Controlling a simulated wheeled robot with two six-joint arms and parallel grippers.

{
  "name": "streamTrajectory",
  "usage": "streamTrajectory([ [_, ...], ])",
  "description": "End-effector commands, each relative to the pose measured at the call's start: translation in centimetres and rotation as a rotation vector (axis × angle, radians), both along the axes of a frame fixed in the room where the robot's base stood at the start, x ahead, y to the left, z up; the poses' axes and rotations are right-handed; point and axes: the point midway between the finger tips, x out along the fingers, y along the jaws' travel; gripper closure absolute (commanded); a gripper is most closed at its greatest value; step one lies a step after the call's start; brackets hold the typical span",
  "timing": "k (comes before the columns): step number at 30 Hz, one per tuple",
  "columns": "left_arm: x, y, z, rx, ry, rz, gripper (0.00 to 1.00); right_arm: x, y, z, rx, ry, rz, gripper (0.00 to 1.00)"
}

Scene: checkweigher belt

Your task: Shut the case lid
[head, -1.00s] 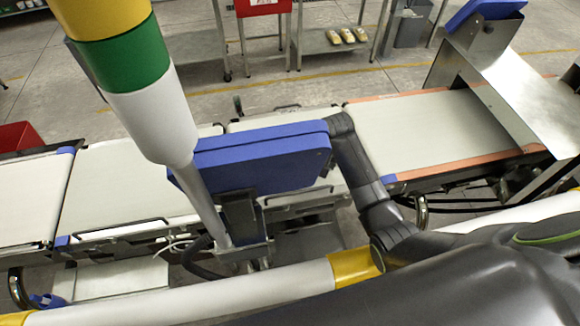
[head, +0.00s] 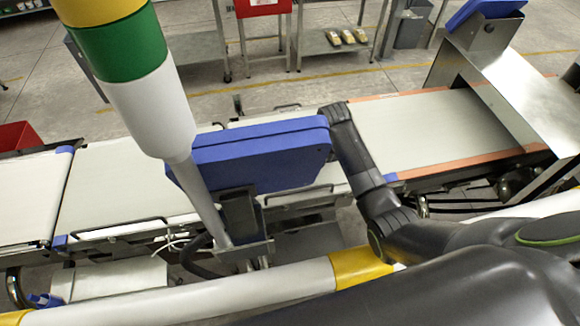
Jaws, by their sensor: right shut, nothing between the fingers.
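No case or lid can be made out for certain. A blue box with a seam along its upper edge (head: 255,160) stands at the middle on a metal bracket, and it hides part of the belt behind it. It may be the machine's own housing. My right arm rises from the lower right, and its far end with the right gripper (head: 335,113) is at the box's upper right corner. The fingers are not clearly seen, and no object shows in them. I cannot tell whether the gripper touches the box. My left gripper is out of view.
A post with yellow, green and white bands (head: 148,105) stands close at the left. The pale belt (head: 430,130) runs across, bare at right, under a metal chute (head: 525,95). A white and yellow rail (head: 230,297) crosses in front. A red bin (head: 18,136) is far left.

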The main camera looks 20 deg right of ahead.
Motion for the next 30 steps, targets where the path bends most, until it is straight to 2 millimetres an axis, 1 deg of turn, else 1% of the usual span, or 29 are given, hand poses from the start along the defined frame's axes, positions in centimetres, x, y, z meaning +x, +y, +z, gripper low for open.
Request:
streamTrajectory([
  [11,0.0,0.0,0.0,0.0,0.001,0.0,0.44,0.2,0.0,0.1,-0.001,-0.001,0.0,1.0],
  [30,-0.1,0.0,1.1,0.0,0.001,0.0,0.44,2.0,-0.1,1.9,-0.001,-0.002,0.0,1.0],
])
